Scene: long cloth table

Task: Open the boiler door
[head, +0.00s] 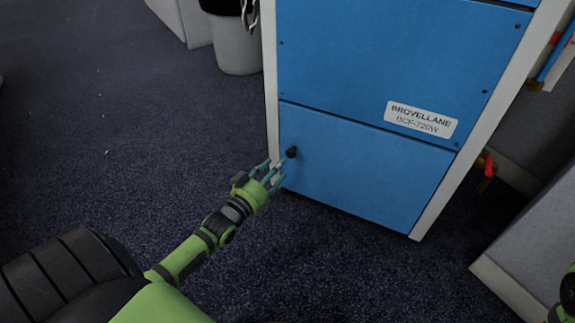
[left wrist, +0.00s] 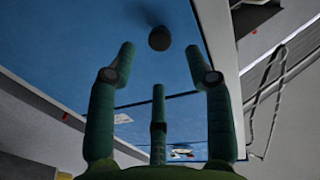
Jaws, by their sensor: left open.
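The boiler is a tall blue cabinet in a white frame. Its lower blue door (head: 365,172) appears closed, its edges flush with the frame. A round black knob (head: 291,152) sits near the door's upper left corner. My left gripper (head: 273,174) is open and empty, just below and left of the knob, with its fingers toward it. In the left wrist view the knob (left wrist: 160,38) is beyond the open fingertips (left wrist: 163,66), apart from them. My right gripper is not visible; only a green piece of arm shows at the right edge of the head view.
A grey bin (head: 236,45) stands behind the boiler's left side. A red-handled valve (head: 488,166) is at its right, near a grey cabinet (head: 535,235). A label plate (head: 421,119) is on the upper blue panel. The dark carpet left of the boiler is clear.

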